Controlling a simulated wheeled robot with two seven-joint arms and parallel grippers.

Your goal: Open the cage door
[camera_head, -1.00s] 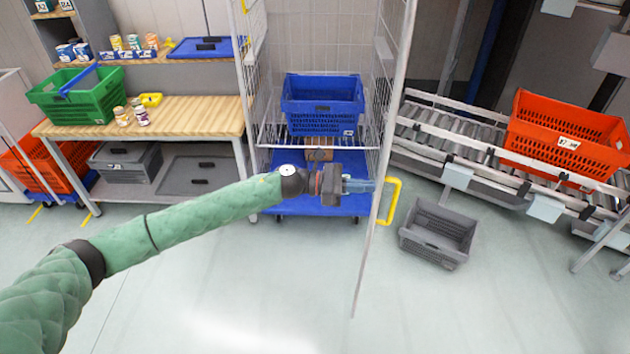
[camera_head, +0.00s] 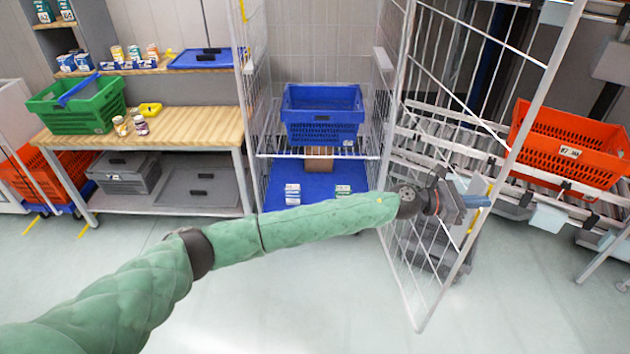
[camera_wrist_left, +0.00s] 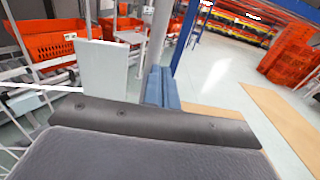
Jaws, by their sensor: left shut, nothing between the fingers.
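The cage door (camera_head: 431,205) is a wire-mesh panel, hinged at the right front post of the cage (camera_head: 250,90). It stands swung well out to the right, leaving the cage front open. My right gripper is not in view.
Inside the cage, a blue crate (camera_head: 322,113) sits on the upper shelf; a cardboard box (camera_head: 319,158) and small white boxes lie below. A grey crate stands behind the door. A roller conveyor with a red crate (camera_head: 570,145) is at right. The floor in front is clear.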

